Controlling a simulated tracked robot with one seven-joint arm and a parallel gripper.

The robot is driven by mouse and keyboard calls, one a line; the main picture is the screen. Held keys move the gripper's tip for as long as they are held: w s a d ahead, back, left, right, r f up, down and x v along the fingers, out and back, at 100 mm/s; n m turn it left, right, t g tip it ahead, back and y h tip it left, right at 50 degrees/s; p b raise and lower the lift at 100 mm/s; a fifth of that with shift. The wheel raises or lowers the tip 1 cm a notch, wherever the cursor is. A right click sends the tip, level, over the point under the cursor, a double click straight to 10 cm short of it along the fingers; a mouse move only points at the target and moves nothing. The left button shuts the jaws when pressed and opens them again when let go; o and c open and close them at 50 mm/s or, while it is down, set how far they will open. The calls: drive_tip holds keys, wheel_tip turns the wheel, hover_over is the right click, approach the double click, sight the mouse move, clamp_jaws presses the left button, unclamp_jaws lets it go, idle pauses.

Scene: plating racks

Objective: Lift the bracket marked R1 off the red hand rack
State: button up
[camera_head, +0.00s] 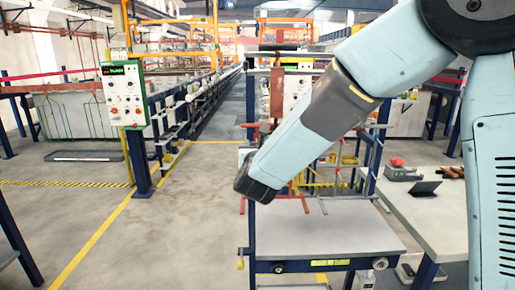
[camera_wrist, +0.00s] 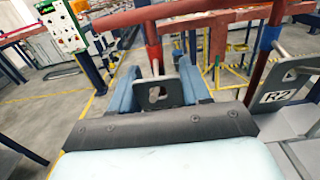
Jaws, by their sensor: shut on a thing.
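My gripper (camera_wrist: 158,75) shows in the wrist view, its two blue fingers shut on a dark grey bracket (camera_wrist: 172,99) with a rounded hole. No mark shows on this bracket's visible face. A pale peg (camera_wrist: 155,67) of the red hand rack (camera_wrist: 262,52) stands just behind the bracket, at its hole; I cannot tell whether the peg is still through it. A second bracket, marked R2 (camera_wrist: 285,82), hangs on the rack at the right. In the head view the red rack (camera_head: 276,92) stands partly hidden behind my arm, and my fingers are hidden.
At the right, a table (camera_head: 425,212) carries a red-topped box (camera_head: 397,168) and a dark tablet (camera_head: 426,188). A control panel (camera_head: 123,95) stands at the left. The floor at front left is clear.

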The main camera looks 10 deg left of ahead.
drive_tip(key=shift+s+r, duration=0.2)
drive_tip(key=shift+r, duration=0.3)
idle(0.3)
drive_tip(key=shift+s+d+r, duration=0.15)
drive_tip(key=shift+s+r, duration=0.2)
drive_tip(key=shift+s, duration=0.1)
idle(0.5)
drive_tip(key=shift+s, duration=0.1)
